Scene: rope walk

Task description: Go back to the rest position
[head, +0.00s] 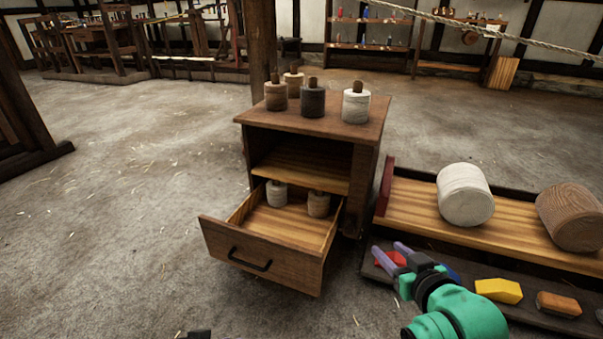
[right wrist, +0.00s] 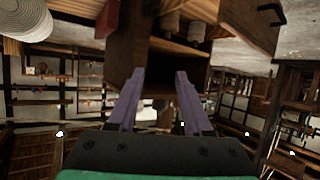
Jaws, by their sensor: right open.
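My right gripper (head: 388,250) is at the lower right of the head view, in front of the low bench and to the right of the cabinet's drawer. Its two purple fingers are apart with nothing between them. In the right wrist view the fingers (right wrist: 160,75) are also spread and empty, with the cabinet beyond them in a tipped picture. My left gripper cannot be made out; only a small dark piece shows at the bottom edge of the head view.
A wooden cabinet (head: 362,160) carries several spools on top. Its drawer (head: 262,262) is pulled out and holds two spools. A low bench (head: 415,205) at right bears a white roll (head: 465,195) and a brown one (head: 571,217). A yellow block (head: 499,290) lies below. Floor at left is clear.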

